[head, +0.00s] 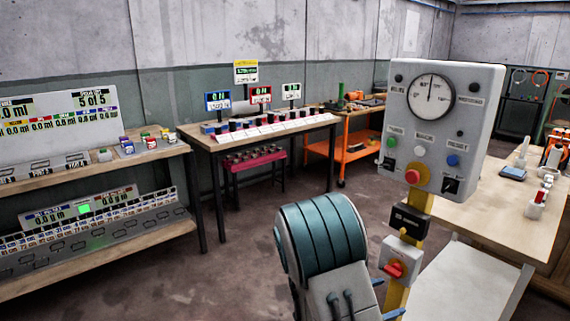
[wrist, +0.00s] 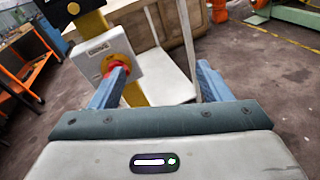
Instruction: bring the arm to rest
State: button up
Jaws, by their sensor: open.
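My gripper (head: 387,297) is at the lower middle of the head view, beside the yellow post, and much of it is hidden by my teal and grey arm. In the wrist view its two blue fingers (wrist: 162,72) are spread wide, with nothing held between them. The grey switch box (head: 402,257) with a red rotary knob (head: 395,270) is on the post just beyond the fingers. In the wrist view the left finger overlaps the red knob (wrist: 117,66); I cannot tell whether they touch.
The yellow post (head: 397,299) carries a black box (head: 409,220) and a grey gauge panel (head: 440,118). A wooden bench (head: 490,205) stands close on the right. Benches with displays (head: 200,140) line the left and back. Open floor (head: 230,270) lies left of my arm.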

jog(key=s+r+m+g+y+p, duration=0.65)
jog(key=s+r+m, duration=0.5)
jog(key=s, duration=0.35)
jog(key=s+a+r+m+t+y+p, duration=0.3)
jog(key=a+r+m+y, duration=0.5)
jog(key=a+r, duration=0.3)
jog(key=s+y+p, duration=0.1)
jog(key=s, duration=0.1)
jog(key=shift+s+p, duration=0.3)
